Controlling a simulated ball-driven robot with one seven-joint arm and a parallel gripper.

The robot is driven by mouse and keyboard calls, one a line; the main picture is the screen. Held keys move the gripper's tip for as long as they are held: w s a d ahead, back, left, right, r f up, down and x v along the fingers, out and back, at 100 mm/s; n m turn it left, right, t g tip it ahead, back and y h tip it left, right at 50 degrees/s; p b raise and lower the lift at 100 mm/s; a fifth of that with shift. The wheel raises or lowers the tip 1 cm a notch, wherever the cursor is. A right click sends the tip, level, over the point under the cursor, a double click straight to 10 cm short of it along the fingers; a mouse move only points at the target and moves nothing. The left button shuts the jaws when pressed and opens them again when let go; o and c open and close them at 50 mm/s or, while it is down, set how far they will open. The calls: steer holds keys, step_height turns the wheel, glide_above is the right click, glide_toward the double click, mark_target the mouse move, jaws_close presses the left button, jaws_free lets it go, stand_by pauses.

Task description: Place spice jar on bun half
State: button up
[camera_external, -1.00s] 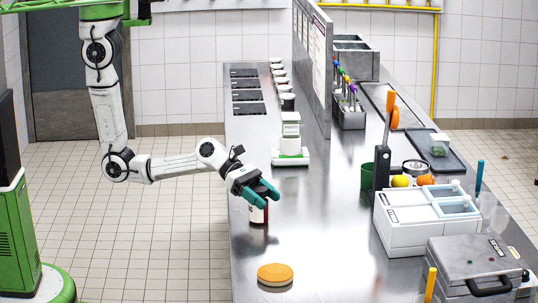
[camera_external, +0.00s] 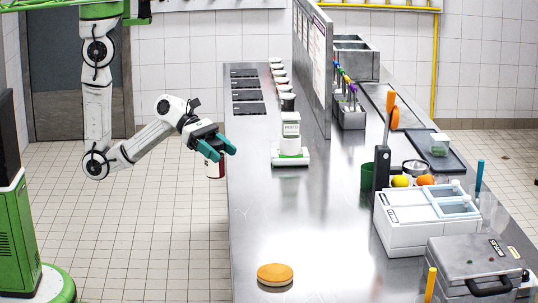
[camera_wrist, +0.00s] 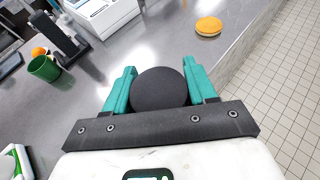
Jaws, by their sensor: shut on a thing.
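The spice jar (camera_external: 214,168) hangs from my gripper (camera_external: 219,148) in the external view, off the counter's left edge and raised. It has a red and white body, and its upper part is hidden by the teal fingers. In the wrist view my gripper (camera_wrist: 163,88) is shut on the jar, whose round dark lid (camera_wrist: 159,88) shows between the fingers. The orange bun half (camera_external: 275,274) lies flat on the counter near its front left edge, apart from the jar. It also shows at the top right of the wrist view (camera_wrist: 208,26).
The steel counter (camera_external: 262,220) is clear around the bun half. A white scale-like device (camera_external: 291,157) stands farther back. A white bin unit (camera_external: 405,238), a grey case (camera_external: 470,268) and a green cup (camera_external: 367,176) stand to the right.

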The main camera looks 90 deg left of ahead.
steer(key=shift+s+a+r, duration=0.15)
steer(key=shift+s+r, duration=0.15)
steer(key=shift+s, duration=0.35)
steer(key=w+d+r+m+g+h+b, duration=0.2)
steer(key=d+b, duration=0.2)
steer(key=d, duration=0.9)
steer(key=w+d+r+m+g+h+b, duration=0.1)
steer(key=d+m+g+b, duration=0.15)
steer(key=d, duration=1.15)
steer(key=shift+w+d+f+b, duration=0.2)
steer(key=shift+w+d+f, duration=1.05)
steer(key=shift+w+f, duration=0.75)
steer(key=shift+w+d+f+b, duration=0.15)
steer(key=shift+w+d+f, duration=1.1)
steer(key=shift+w+f, duration=0.75)
steer(key=shift+w+d+f+b, duration=0.2)
steer(key=shift+w+d+f, duration=1.25)
steer(key=shift+f, duration=0.9)
steer(key=shift+w+a+f, duration=0.15)
steer(key=shift+w+a, duration=0.05)
